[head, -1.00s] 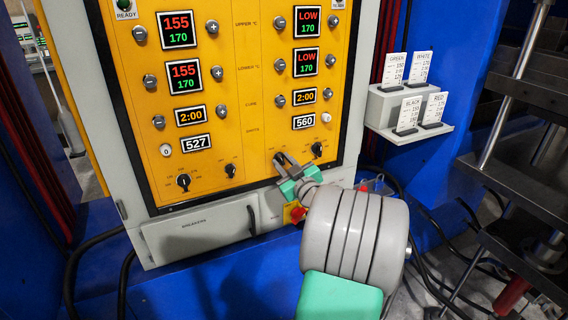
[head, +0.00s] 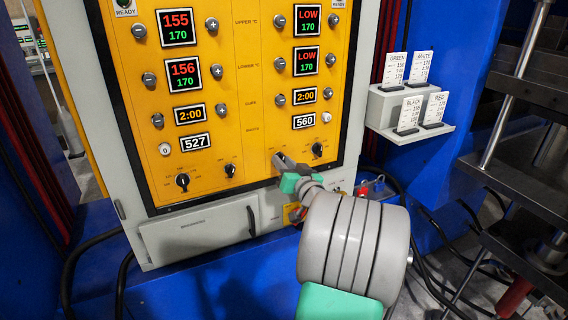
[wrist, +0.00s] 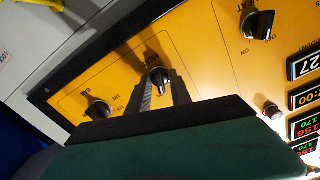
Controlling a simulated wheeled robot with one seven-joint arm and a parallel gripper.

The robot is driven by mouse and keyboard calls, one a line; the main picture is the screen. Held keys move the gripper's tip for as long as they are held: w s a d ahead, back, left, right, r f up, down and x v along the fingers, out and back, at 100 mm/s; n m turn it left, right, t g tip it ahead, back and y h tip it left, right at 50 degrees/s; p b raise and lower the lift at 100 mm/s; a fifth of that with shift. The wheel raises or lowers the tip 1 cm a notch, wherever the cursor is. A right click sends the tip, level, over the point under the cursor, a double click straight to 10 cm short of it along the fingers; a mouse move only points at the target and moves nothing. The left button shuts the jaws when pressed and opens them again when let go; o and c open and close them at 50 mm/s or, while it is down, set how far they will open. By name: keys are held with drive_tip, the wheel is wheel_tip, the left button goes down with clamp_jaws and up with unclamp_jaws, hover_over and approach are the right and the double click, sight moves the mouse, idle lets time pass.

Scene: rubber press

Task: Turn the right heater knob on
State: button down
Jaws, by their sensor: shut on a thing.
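The right heater knob (wrist: 158,77) is a small dark knob on the yellow panel, between my two fingers in the wrist view. My gripper (wrist: 161,90) is shut on it, one finger on each side. In the head view my gripper (head: 279,159) reaches the lower left of the right-hand control group and hides the knob there. I cannot tell the knob's exact setting. A neighbouring dark knob (head: 317,149) sits just to the right; it also shows in the wrist view (wrist: 97,108), left of my gripper.
The left-hand group has two dark knobs (head: 182,181) and (head: 230,170). A grey breaker box (head: 198,231) sits below the panel. A white card shelf (head: 395,112) is at the right. Dark cables hang below the cabinet at the right.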

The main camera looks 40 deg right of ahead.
drive_tip(key=shift+m, duration=0.6)
drive_tip(key=c, duration=1.5)
unclamp_jaws()
drive_tip(key=shift+s, duration=0.1)
drive_tip(key=v, duration=0.7)
drive_tip(key=shift+s+b, duration=0.3)
drive_tip(key=shift+s, duration=0.05)
drive_tip(key=shift+a+r, duration=0.1)
